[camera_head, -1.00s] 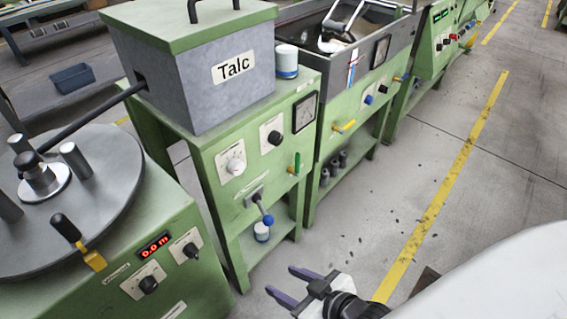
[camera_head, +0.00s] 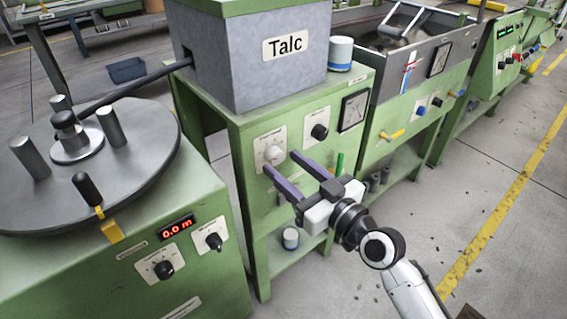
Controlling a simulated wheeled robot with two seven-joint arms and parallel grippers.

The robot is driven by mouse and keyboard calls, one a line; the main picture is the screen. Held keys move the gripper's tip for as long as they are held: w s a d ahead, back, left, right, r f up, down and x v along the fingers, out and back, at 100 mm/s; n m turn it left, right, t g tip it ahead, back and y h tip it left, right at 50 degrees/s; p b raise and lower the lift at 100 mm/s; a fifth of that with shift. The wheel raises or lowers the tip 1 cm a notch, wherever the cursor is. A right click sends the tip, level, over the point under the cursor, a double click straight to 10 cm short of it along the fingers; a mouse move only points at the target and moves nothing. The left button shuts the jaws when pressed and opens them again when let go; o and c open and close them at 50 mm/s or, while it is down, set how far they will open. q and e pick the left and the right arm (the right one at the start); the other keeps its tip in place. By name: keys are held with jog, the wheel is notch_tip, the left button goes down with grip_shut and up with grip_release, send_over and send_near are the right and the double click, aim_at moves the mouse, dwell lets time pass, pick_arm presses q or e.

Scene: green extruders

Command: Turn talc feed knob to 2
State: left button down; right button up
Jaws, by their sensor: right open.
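The grey talc box (camera_head: 250,60), labelled "Talc", sits on a green cabinet (camera_head: 240,135). On the cabinet's front are a white knob (camera_head: 273,154) on a pale dial plate and a black knob (camera_head: 319,131) on another plate. Their markings are too small to read, so I cannot tell the knob's setting. My right gripper (camera_head: 280,162) is open and empty. Its two purple-grey fingers point at the white knob, with the tips just below and to the right of it in the picture. I cannot tell whether they touch it. My left gripper is out of view.
A gauge (camera_head: 353,110) and a green lever (camera_head: 339,162) are on the same front, close to my gripper. A green machine with a round grey turntable (camera_head: 150,140) stands at the left. A water-bath bench (camera_head: 425,80) stands to the right.

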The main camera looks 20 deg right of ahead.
jog(key=shift+x, duration=0.8)
jog(key=c, duration=1)
jog(key=shift+c, duration=0.2)
